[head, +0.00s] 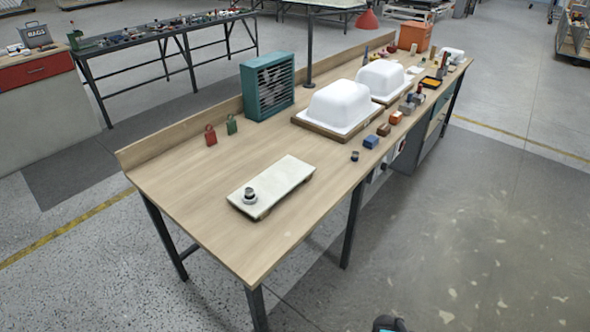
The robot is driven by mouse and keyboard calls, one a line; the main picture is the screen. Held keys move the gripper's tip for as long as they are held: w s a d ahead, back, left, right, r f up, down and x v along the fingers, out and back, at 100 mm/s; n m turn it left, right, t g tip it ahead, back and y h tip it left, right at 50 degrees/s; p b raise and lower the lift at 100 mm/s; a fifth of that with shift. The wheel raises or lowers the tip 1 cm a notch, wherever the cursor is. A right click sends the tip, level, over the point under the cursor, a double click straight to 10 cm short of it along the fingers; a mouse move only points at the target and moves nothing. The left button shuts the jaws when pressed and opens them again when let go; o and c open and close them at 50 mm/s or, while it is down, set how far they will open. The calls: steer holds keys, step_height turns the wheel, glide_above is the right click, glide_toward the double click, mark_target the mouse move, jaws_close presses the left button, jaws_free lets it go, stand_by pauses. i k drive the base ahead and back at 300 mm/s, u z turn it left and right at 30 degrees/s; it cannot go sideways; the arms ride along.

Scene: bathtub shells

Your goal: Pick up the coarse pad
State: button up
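Several small blocks lie in a row along the right long edge of the wooden workbench (205,182). They include a blue block (371,141), a brown block (384,129), an orange block (396,117) and grey blocks (407,107) further back. They look like pads, but I cannot tell from here which one is coarse. A small dark round item (355,156) sits just in front of the blue block.
White tub shells (340,105) (383,78) stand on wooden bases behind the blocks. A teal fan box (268,86) stands at the left edge. A pale board (272,186) bears a small round metal item (249,195). The floor right of the bench (470,220) is clear.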

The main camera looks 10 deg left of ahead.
mark_target(384, 130)
steer(key=z, duration=4.2)
steer(key=i, duration=0.1)
steer(key=u, duration=2.6)
steer(key=i, duration=2.5)
steer(key=u, duration=0.05)
